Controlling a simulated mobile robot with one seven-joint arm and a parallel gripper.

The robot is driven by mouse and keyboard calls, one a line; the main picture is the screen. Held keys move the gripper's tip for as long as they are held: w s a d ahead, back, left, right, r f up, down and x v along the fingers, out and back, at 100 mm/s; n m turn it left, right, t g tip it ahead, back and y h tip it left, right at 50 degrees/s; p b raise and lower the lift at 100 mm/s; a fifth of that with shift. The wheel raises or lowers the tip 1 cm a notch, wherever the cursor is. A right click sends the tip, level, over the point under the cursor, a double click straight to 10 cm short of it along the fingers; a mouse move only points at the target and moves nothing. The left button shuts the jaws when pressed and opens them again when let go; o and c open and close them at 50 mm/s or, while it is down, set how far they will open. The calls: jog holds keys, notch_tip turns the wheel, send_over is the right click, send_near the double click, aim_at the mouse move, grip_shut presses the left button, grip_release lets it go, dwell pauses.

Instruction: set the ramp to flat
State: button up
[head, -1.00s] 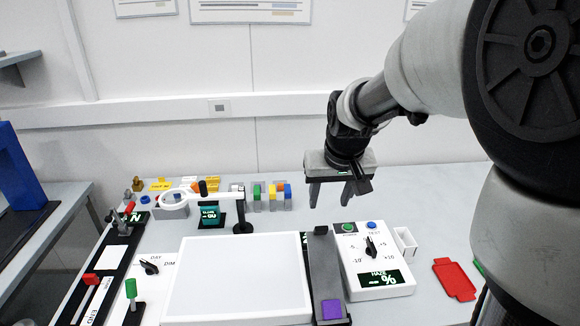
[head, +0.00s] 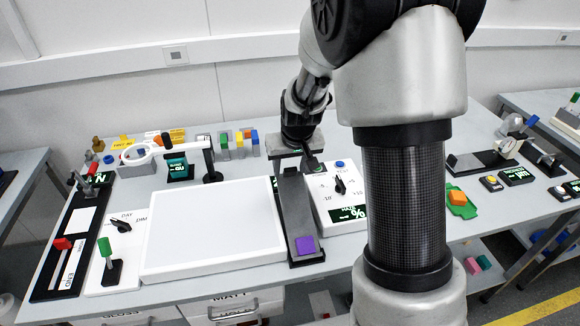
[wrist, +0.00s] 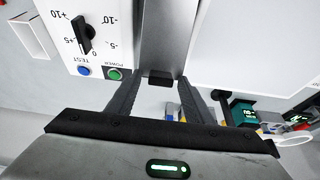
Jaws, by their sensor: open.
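The ramp (head: 297,212) is a long narrow grey board beside the right edge of the white light panel. A purple block (head: 306,245) lies at its near end. My gripper (head: 296,170) is over the ramp's far end, pointing down, open and empty. In the wrist view the ramp (wrist: 164,40) runs up the picture, with a black tab (wrist: 160,78) at its end. The tab shows between the two fingers of my gripper (wrist: 157,85), with gaps on both sides. In the head view my gripper hides the tab. I cannot tell the ramp's exact tilt.
The white haze meter (head: 325,190) with a dial stands close on the ramp's right. The white light panel (head: 215,235) lies on its left. A ring magnifier (head: 136,155) on an arm and several coloured blocks stand behind. My arm covers the table right of the meter.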

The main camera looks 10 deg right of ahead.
grip_shut()
jog(key=shift+w+f, duration=0.15)
jog(key=shift+f, duration=0.1)
jog(key=w+f+g, duration=0.1)
jog(key=f, duration=0.1)
jog(key=w+f+g+p, duration=0.1)
jog(key=f, duration=0.1)
jog(key=w+f+g, duration=0.1)
jog(key=f+g, duration=0.1)
jog(key=shift+w+f+p, duration=0.15)
jog(key=shift+f+p, duration=0.25)
jog(key=f, duration=0.1)
jog(key=f+b, duration=0.2)
jog(key=shift+w, duration=0.25)
grip_release()
jog(key=shift+f, duration=0.1)
